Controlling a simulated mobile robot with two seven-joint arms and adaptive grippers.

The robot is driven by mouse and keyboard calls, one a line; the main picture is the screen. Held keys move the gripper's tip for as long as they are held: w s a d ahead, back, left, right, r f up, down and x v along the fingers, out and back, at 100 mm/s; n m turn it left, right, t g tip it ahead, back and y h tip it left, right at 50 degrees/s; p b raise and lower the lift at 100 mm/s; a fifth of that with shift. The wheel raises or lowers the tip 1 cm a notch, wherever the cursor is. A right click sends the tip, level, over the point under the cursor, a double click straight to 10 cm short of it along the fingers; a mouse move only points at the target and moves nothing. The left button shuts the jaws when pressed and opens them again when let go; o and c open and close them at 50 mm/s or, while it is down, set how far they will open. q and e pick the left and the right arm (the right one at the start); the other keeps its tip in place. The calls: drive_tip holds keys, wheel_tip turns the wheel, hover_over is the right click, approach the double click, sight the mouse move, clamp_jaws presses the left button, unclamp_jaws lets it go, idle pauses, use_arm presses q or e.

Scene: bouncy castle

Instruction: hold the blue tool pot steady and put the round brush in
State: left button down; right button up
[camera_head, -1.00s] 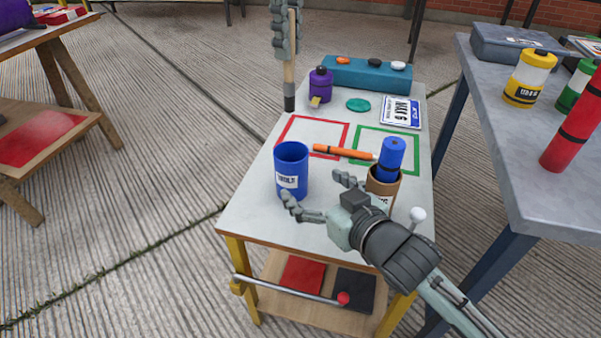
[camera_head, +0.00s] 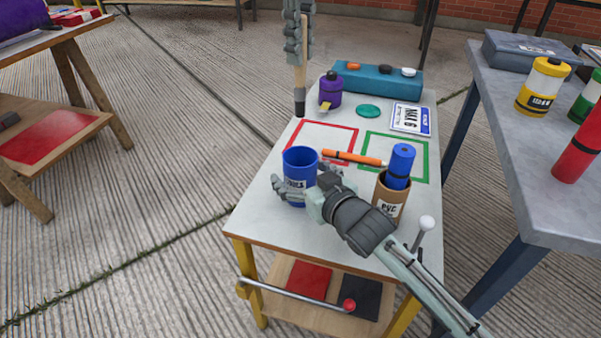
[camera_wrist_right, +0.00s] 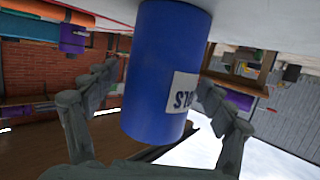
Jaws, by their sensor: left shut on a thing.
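The blue tool pot (camera_head: 299,180) stands upright on the small table, with a white label on its side. My right gripper (camera_head: 302,190) is open around the pot, a finger on each side. In the right wrist view the pot (camera_wrist_right: 165,75) is between the spread fingers (camera_wrist_right: 158,80), with a gap at the left finger; contact at the right finger cannot be told. My left gripper (camera_head: 298,42), at the top of the head view, is shut on the round brush (camera_head: 299,85). The brush hangs upright, its pale wooden handle ending in a dark tip, behind the pot in the picture.
A brown PVC pot (camera_head: 390,202) with a blue roll (camera_head: 400,165) stands right of my right gripper. An orange marker (camera_head: 352,158) lies behind the blue pot. A purple bottle (camera_head: 331,91), green disc (camera_head: 368,111) and teal case (camera_head: 380,78) are farther back. The red-outlined square (camera_head: 322,140) is mostly bare.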

sight(300, 116)
drive_tip(key=c, duration=1.4)
use_arm(q)
drive_tip(key=shift+f, duration=6.5)
use_arm(e)
drive_tip(key=shift+o, duration=0.2)
use_arm(q)
drive_tip(key=c, duration=1.4)
unclamp_jaws()
wheel_tip(300, 116, up, 12)
use_arm(e)
drive_tip(key=o, duration=1.5)
